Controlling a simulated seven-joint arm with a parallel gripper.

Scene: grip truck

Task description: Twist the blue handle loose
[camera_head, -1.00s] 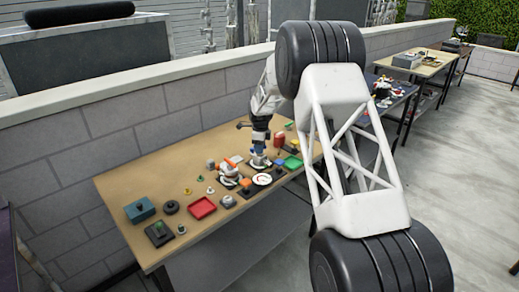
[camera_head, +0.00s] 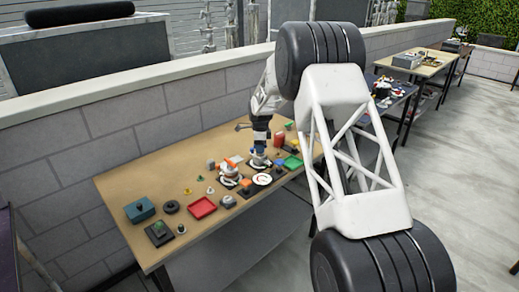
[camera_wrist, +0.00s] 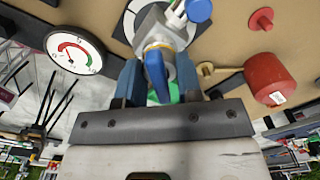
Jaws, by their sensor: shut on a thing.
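The blue handle (camera_wrist: 157,66) sits on a grey-white valve body (camera_wrist: 152,25) in the wrist view. My gripper (camera_wrist: 160,85) is around it, with a blue-grey finger on each side, shut on the handle. In the head view my gripper (camera_head: 260,143) points down over the valve (camera_head: 259,160) toward the back of the table. The fingertips and the grip itself are too small to make out there.
A dial gauge (camera_wrist: 74,50) and a red cylinder (camera_wrist: 264,80) flank the gripper. A second blue knob (camera_wrist: 199,10) is close by. On the table (camera_head: 130,185) are a red tray (camera_head: 202,208), a teal box (camera_head: 139,210), a green tray (camera_head: 293,163) and several small parts.

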